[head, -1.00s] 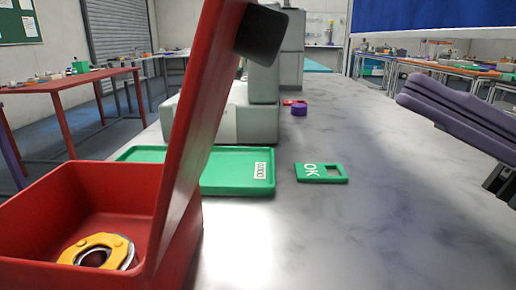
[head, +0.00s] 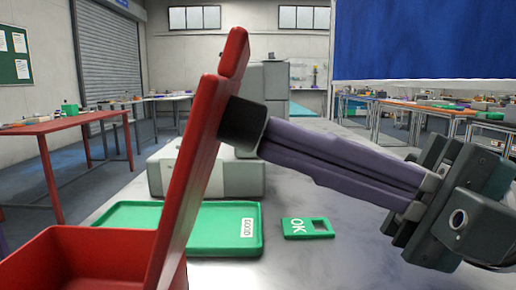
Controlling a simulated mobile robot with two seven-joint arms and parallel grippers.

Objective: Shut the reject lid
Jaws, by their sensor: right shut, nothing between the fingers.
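The red reject box (head: 75,262) is at the lower left, with its red lid (head: 203,135) standing open, tilted slightly right of upright. A black knob (head: 240,122) is on the right face of the lid. My right gripper (head: 268,142) comes in from the right, its purple fingers shut together with nothing visible between them. The fingertips are at the knob's right side and seem to touch it, though contact is hard to tell. The box's contents are out of view. My left gripper is not in view.
A green tray labelled GOOD (head: 222,240) lies behind the lid on the grey table. A green OK tag (head: 307,228) lies to its right. A pale machine (head: 240,178) stands farther back. A red side table (head: 62,129) is at the left.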

